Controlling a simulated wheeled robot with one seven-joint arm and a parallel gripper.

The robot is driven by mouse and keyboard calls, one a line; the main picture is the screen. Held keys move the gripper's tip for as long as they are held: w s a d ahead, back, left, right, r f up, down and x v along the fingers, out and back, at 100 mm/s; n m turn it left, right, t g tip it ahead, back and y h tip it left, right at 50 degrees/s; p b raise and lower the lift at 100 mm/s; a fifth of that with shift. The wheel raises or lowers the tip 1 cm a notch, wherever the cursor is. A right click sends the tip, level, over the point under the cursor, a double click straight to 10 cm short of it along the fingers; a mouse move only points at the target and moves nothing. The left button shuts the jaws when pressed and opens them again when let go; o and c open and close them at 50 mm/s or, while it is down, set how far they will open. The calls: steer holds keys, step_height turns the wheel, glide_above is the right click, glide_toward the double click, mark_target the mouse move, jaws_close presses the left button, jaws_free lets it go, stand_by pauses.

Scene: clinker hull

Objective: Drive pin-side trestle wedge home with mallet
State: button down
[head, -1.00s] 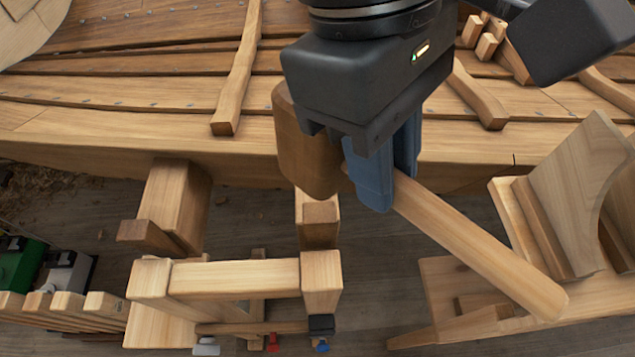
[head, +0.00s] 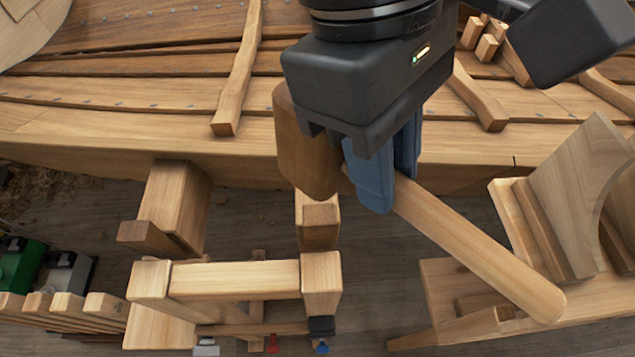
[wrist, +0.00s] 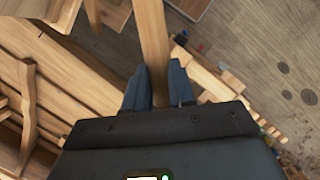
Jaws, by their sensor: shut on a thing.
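My gripper (head: 383,175), with blue fingers, is shut on the pale handle of the mallet (head: 480,245). The handle slants down to the right, and the brown mallet head (head: 305,150) is left of the fingers, partly hidden by my gripper's body. In the wrist view, the handle (wrist: 152,40) runs up from between the fingers (wrist: 158,88). Below the hull edge stands a wooden trestle (head: 235,276). A darker wedge-like block (head: 152,236) sits against its left post. The mallet head is above and near the right post (head: 318,215). I cannot tell which side is the pin side.
The planked hull (head: 120,130) fills the back. A wooden stand with a curved board (head: 580,200) is at the right, near the handle's end. Green and grey items (head: 25,265) lie at the left by a slatted rail. Bare floor shows between trestle and stand.

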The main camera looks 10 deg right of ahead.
steer(key=shift+p, duration=0.4)
stand_by(0.5)
step_height(320, 180, down, 9)
step_height(320, 180, up, 9)
steer(key=shift+f, duration=0.1)
steer(key=shift+s+d, duration=0.1)
steer(key=shift+s, duration=0.05)
